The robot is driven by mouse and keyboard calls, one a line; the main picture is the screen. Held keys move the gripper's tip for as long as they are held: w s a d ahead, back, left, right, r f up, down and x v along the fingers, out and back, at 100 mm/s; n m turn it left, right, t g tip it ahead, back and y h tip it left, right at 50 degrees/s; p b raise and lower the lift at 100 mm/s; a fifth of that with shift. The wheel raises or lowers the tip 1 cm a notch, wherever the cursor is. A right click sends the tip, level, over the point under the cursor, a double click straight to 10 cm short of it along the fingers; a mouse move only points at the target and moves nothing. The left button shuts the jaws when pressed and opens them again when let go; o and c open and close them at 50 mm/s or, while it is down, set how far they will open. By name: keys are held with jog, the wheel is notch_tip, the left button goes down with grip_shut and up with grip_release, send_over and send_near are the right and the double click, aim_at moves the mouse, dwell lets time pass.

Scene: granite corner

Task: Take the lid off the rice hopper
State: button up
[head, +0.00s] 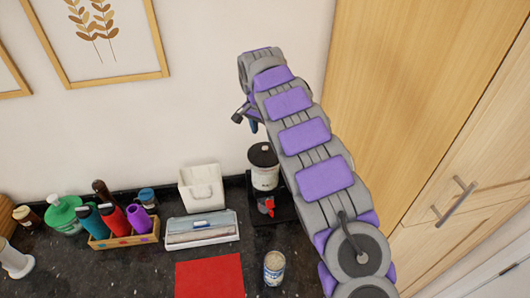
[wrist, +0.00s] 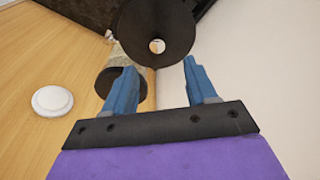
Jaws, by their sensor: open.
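The rice hopper (head: 265,180) stands upright on the counter against the wall in the head view. It has a pale body, a dark stand and a red part low at its front. Its round black lid (head: 263,155) is on top. My gripper (wrist: 160,65) is open, with two blue fingers apart and nothing between their tips. In the head view it is mostly hidden behind my arm, just above the lid. In the wrist view a round black shape with a pale centre (wrist: 157,22) lies just beyond the fingertips; it looks like the lid, but I cannot tell for certain.
Left of the hopper are a white holder (head: 201,186), a grey-white box (head: 202,229) and a wooden caddy of bottles (head: 125,237). A red mat (head: 210,276) and a jar (head: 274,268) are in front. A tall wooden cabinet (head: 410,100) closes the right side.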

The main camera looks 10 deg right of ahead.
aim_at(265, 147)
notch_tip(265, 147, down, 2)
jog(key=shift+w+f, duration=0.1)
jog(key=shift+w, duration=0.05)
jog(key=shift+d+f+p, duration=0.15)
jog(key=shift+f+p, duration=0.25)
jog(key=shift+f, duration=0.9)
jog(key=shift+d+f+p, duration=0.15)
jog(key=shift+f+p, duration=0.25)
jog(key=shift+f, duration=0.85)
jog(key=shift+c, duration=0.5)
grip_shut()
